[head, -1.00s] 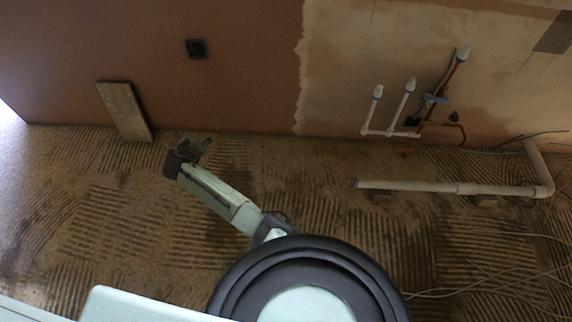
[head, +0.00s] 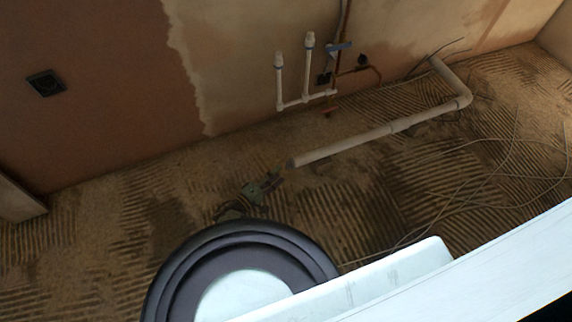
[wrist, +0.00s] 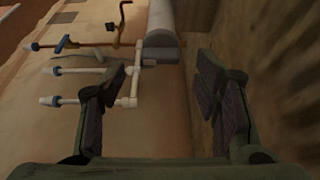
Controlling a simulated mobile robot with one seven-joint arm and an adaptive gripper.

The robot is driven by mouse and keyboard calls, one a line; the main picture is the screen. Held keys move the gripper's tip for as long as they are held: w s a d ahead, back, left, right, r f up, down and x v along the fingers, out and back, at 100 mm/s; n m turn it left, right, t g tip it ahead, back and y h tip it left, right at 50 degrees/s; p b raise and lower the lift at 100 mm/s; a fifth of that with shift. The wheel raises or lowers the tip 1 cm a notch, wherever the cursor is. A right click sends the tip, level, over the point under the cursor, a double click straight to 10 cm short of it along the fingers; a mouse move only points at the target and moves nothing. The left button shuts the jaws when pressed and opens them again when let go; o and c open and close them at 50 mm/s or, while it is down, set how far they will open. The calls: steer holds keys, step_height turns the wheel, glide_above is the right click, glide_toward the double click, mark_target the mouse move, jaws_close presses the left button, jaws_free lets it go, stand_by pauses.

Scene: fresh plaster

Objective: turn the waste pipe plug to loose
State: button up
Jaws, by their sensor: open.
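The pale waste pipe (head: 350,144) lies low along the wall, and its near end, where the plug (head: 293,162) would sit, faces my gripper (head: 271,183). In the wrist view the grey rounded plug end (wrist: 160,50) shows at the top middle, ahead of the gap between my fingers. My gripper (wrist: 163,75) is open and empty there, with one finger on each side. It is short of the pipe end and does not appear to touch it. The plug's finer shape and any turn mark are too dark to tell.
White capped supply pipes (head: 294,85) and a copper pipe (head: 372,72) rise by the wall behind; they show left of the plug in the wrist view. Loose cables (head: 470,160) lie on the ridged floor at right. A socket box (head: 45,84) is on the wall.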

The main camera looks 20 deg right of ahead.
mark_target(286, 167)
steer(key=b+x, duration=0.1)
steer(key=x, duration=0.5)
steer(key=shift+w+d, duration=0.1)
steer(key=c, duration=1.1)
